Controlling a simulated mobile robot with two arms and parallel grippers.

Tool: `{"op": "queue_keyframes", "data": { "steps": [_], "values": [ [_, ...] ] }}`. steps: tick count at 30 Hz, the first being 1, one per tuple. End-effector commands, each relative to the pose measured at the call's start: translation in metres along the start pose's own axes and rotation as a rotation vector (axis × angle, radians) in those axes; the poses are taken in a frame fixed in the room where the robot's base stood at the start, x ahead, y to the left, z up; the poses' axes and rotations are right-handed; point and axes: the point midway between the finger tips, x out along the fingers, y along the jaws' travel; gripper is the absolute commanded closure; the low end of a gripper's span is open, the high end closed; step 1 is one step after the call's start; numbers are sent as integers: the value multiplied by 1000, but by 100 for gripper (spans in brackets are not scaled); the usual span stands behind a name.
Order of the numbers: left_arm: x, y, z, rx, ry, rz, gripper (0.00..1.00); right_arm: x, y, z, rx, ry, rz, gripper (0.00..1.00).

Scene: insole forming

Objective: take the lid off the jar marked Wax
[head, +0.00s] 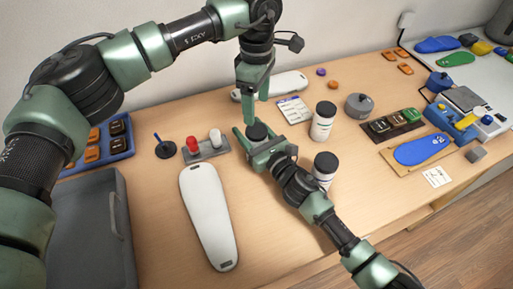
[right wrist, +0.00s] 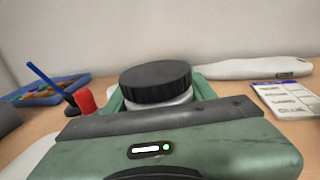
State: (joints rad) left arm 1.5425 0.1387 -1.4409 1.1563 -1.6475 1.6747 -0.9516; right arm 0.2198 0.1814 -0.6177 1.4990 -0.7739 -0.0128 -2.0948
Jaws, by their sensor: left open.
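A jar with a black ribbed lid (head: 257,132) stands between the fingers of my right gripper (head: 257,142). In the right wrist view its lid (right wrist: 155,82) is on, with a strip of pale body (right wrist: 178,100) below; green fingers press close on both sides. Its label is hidden, so I cannot read whether it says Wax. My left gripper (head: 256,105) is open and points down just above this lid, apart from it. Two other white jars with black lids stand to the right, one farther back (head: 322,121) and one nearer (head: 325,166); their labels are too small to read.
A printed card (head: 294,110) and a grey pot (head: 359,105) stand behind and right. A blue insole (head: 420,149) lies farther right. The front table middle is clear.

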Motion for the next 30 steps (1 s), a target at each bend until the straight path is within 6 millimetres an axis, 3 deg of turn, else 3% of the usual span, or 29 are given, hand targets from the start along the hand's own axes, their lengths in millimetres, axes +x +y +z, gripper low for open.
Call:
{"op": "queue_keyframes", "data": {
  "steps": [6, 10, 24, 30],
  "values": [
    [0, 0, 0, 12, 0, 0, 28, 0, 0, 0, 1, 1, 0, 100],
    [0, 0, 0, 108, 0, 0, 28, 0, 0, 0, 1, 1, 0, 100],
    [0, 0, 0, 944, 0, 0, 28, 0, 0, 0, 1, 1, -1, 100],
    [0, 0, 0, 1139, -1, -1, 28, 0, 0, 0, 1, 1, -1, 100]
  ]
}}
